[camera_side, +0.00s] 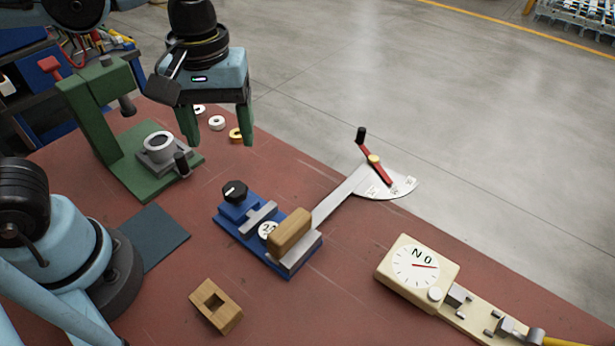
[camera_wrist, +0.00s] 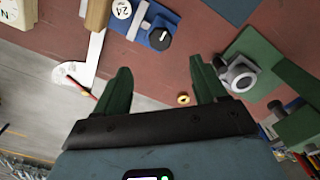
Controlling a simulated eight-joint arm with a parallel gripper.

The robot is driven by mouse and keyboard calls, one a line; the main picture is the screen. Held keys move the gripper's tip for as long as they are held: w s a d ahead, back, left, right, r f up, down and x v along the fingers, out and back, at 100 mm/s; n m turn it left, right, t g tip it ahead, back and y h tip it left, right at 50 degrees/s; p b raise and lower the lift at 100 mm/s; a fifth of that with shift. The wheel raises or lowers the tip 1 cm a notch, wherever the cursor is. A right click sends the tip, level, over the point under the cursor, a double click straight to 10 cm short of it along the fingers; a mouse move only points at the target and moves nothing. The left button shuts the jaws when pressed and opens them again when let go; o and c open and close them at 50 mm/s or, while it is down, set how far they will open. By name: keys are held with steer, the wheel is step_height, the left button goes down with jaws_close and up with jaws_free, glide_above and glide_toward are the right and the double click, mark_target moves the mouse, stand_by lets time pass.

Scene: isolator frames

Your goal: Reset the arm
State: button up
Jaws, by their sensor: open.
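My gripper (camera_side: 218,122) hangs above the far part of the red-brown table (camera_side: 190,265), with its green fingers pointing down. The fingers are apart and nothing is between them. In the wrist view my gripper (camera_wrist: 160,88) also shows open and empty. A small brass ring (camera_side: 236,135) and white rings (camera_side: 217,123) lie on the table near the fingers in the side view. The brass ring (camera_wrist: 183,99) appears between the fingers in the wrist view, on the table beyond them.
A green press (camera_side: 100,110) with a grey cup (camera_side: 158,148) stands left. A blue fixture (camera_side: 262,255) holds a wooden block (camera_side: 290,233); a lever with a red arm (camera_side: 375,170) extends behind. A dial gauge (camera_side: 415,268) is right. A wooden frame (camera_side: 216,305) lies in front.

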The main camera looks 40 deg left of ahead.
steer(key=shift+r, duration=0.3)
steer(key=w+a+f+m+t, duration=0.3)
steer(key=w+a+m+t, duration=0.1)
steer(key=a+m+t, duration=0.3)
steer(key=shift+a+f+m, duration=0.35)
steer(key=shift+a+m, duration=0.05)
steer(key=shift+a, duration=0.15)
stand_by(0.6)
